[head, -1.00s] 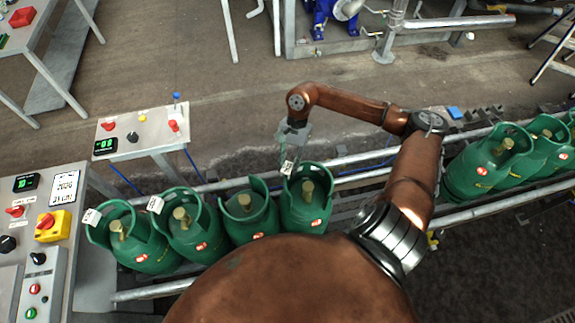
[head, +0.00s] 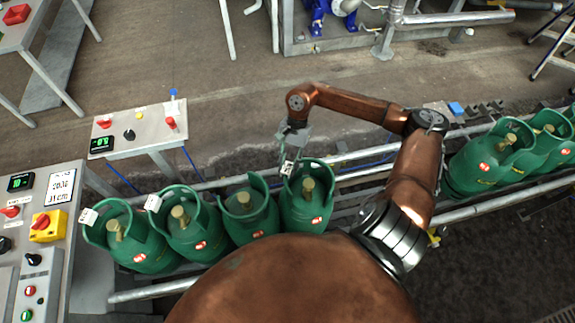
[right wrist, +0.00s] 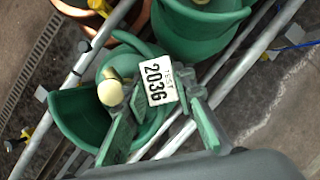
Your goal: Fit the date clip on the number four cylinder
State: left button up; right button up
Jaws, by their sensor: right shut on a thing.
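My right gripper (head: 289,152) points down at the left rim of the collar of the rightmost green cylinder (head: 309,212) in the left-hand group. It is shut on the date clip (head: 287,167), a small white tag. In the right wrist view the clip (right wrist: 160,83) reads "TEST 2036" and sits between the fingertips (right wrist: 163,96), over the collar rim of a cylinder with a brass valve (right wrist: 110,92). I cannot tell whether the clip touches the rim. The two leftmost cylinders carry white clips (head: 88,216) (head: 153,203) on their collars. My left gripper is out of view.
The cylinders stand on a conveyor with metal rails (head: 350,157). The neighbouring cylinder (head: 249,215) shows no clip. More cylinders (head: 484,163) stand at the right. Control panels (head: 140,130) (head: 40,215) are at the left. The floor behind the conveyor is open.

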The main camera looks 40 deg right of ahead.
jog(key=shift+f+b, duration=0.55)
jog(key=shift+f, duration=0.2)
jog(key=o, duration=1)
jog(key=v, duration=1.2)
